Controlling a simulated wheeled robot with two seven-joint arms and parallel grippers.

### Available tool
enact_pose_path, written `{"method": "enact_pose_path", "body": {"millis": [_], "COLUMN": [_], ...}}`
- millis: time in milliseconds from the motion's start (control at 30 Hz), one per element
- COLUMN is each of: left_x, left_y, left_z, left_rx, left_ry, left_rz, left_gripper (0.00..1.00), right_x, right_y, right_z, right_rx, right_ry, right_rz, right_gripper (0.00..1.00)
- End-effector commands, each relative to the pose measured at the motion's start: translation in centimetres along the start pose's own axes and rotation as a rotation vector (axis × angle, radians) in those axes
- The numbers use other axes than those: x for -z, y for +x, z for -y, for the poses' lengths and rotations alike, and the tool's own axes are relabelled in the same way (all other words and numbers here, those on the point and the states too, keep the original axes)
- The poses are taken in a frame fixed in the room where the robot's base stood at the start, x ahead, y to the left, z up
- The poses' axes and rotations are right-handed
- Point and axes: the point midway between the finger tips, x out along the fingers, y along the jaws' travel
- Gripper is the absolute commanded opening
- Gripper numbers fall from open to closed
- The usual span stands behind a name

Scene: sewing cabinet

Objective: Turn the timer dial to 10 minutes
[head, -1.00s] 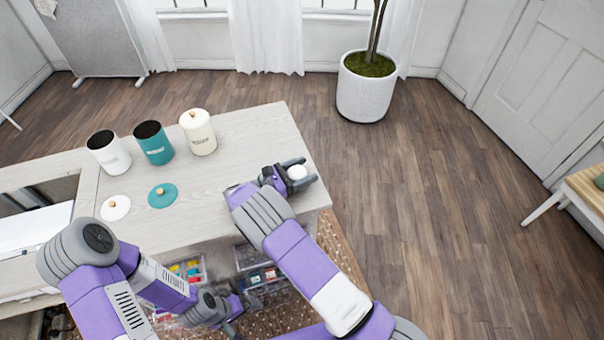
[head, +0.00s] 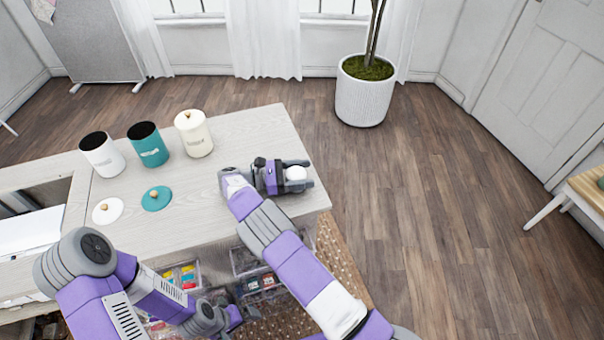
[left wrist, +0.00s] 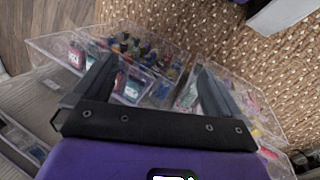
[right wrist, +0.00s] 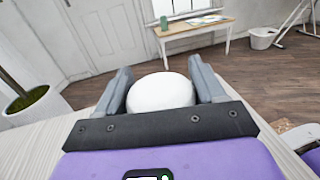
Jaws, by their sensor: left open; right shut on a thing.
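The timer is a round white object (head: 295,174) at the right end of the cabinet top. In the right wrist view its smooth white top (right wrist: 161,92) sits between the two fingers. My right gripper (head: 297,176) is shut on the timer, with a finger on either side. No dial markings are readable. My left gripper (head: 238,318) is low in front of the cabinet, open and empty. In the left wrist view its fingers (left wrist: 150,92) are spread apart above clear bins.
The wooden cabinet top (head: 215,215) holds white, teal and cream canisters (head: 148,145). A white lid (head: 107,211) and a teal lid (head: 156,198) lie flat before them. Clear bins (head: 262,284) with small items are below the front edge. The top around the lids is clear.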

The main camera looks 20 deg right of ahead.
Motion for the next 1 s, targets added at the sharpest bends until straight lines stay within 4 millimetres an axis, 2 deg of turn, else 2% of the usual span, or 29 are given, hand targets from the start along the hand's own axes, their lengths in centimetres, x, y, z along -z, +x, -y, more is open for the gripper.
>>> {"method": "enact_pose_path", "body": {"millis": [967,1000], "left_x": [0.00,0.00], "left_y": [0.00,0.00], "left_z": [0.00,0.00], "left_rx": [0.000,0.000], "left_ry": [0.000,0.000], "left_rz": [0.000,0.000], "left_gripper": [1.00,1.00], "right_x": [0.00,0.00], "right_y": [0.02,0.02], "right_z": [-0.01,-0.01], "right_rx": [-0.001,-0.001], "right_ry": [0.001,0.001], "right_rz": [0.001,0.001], "right_gripper": [0.39,0.74]}}
